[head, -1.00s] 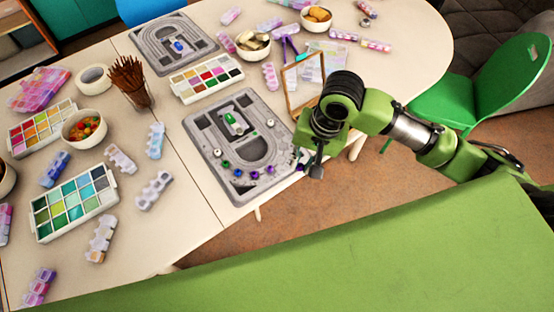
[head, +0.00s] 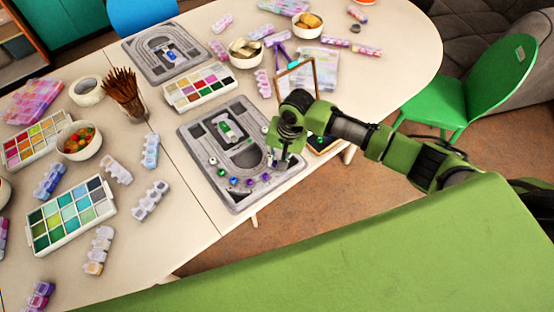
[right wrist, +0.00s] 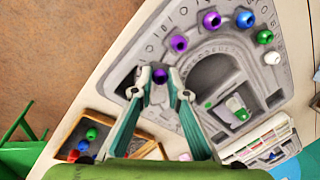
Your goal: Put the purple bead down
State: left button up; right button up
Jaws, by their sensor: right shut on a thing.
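My right gripper (head: 285,165) is over the right front part of the near grey bead board (head: 238,200). In the right wrist view the right gripper (right wrist: 159,82) is shut on a purple bead (right wrist: 160,75), held between its fingertips. The board (right wrist: 135,50) lies beneath it; I cannot tell whether the bead touches it. Two more purple beads (right wrist: 179,43) (right wrist: 211,20), a blue bead (right wrist: 245,19), a green bead (right wrist: 264,37) and a white bead (right wrist: 272,57) sit along the board's curved channel. My left gripper is not in view.
A tray with red, blue and green beads (right wrist: 92,134) stands beside the board, near the wooden frame (head: 297,85). A green-and-white piece (right wrist: 237,108) lies in the board's recess. Paint palettes (head: 203,88) and bead boxes (head: 150,200) lie to the left and behind.

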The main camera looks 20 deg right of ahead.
jog(key=shift+f, duration=0.35)
jog(key=shift+f, duration=0.1)
jog(key=shift+s+f, duration=0.3)
jog(key=o, duration=0.5)
jog(key=shift+c, duration=0.2)
jog(key=shift+f, duration=0.15)
jog(key=shift+w+r, duration=0.1)
jog(key=shift+r, duration=0.25)
notch_tip(320, 180, up, 13)
jog(key=d, duration=0.2)
jog(key=shift+s+f+b, duration=0.15)
jog(key=shift+s+b, duration=0.15)
jog(key=shift+s, duration=0.1)
